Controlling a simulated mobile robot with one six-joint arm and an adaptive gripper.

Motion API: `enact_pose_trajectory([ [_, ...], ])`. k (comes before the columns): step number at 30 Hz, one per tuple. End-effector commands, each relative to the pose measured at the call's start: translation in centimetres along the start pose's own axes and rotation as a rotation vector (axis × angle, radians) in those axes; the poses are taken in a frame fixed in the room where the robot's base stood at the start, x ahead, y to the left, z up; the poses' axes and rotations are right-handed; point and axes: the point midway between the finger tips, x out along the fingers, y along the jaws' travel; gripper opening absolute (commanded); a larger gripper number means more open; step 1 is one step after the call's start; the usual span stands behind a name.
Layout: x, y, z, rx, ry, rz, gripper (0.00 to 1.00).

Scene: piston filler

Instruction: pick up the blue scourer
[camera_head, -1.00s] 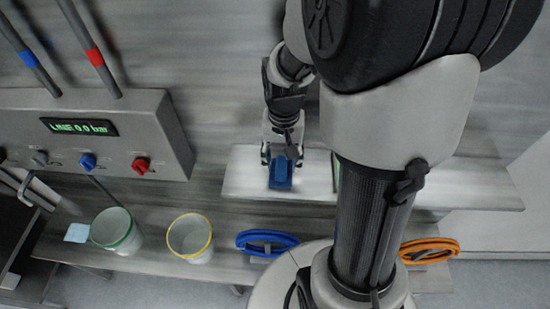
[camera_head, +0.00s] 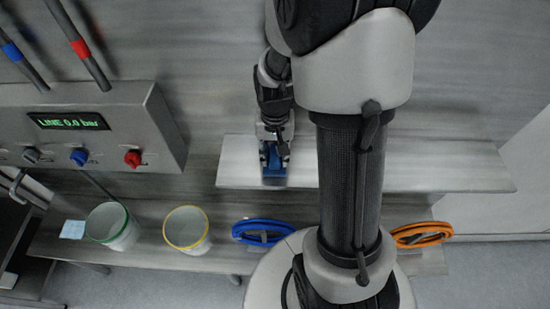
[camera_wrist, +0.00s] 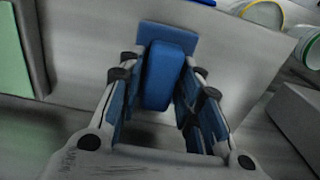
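The blue scourer (camera_wrist: 163,75) is a rounded block between my gripper's fingers in the wrist view. A flat, darker blue piece (camera_wrist: 168,37) shows just beyond it; whether it is part of the scourer or a patch under it I cannot tell. My gripper (camera_wrist: 163,88) has blue-padded fingers, one on each side of the block and very close to it. Whether they press on it is not clear. In the head view my gripper (camera_head: 273,158) is low over the pale upper shelf (camera_head: 430,170), at its left end, with blue showing between and below the fingers.
A green panel (camera_wrist: 12,55) stands left in the wrist view. On the lower shelf are a green-rimmed bucket (camera_head: 112,227), a yellow-rimmed bucket (camera_head: 187,230), a blue ring (camera_head: 264,232) and an orange ring (camera_head: 421,235). A control box (camera_head: 150,120) is at left.

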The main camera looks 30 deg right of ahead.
Motion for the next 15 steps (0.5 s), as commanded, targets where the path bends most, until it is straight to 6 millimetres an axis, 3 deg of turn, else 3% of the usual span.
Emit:
enact_pose_trajectory([
  [11,-0.01,0.00,0.00,0.000,0.000,0.000,0.04],
  [15,-0.01,0.00,-0.01,0.000,0.000,0.000,0.02],
])
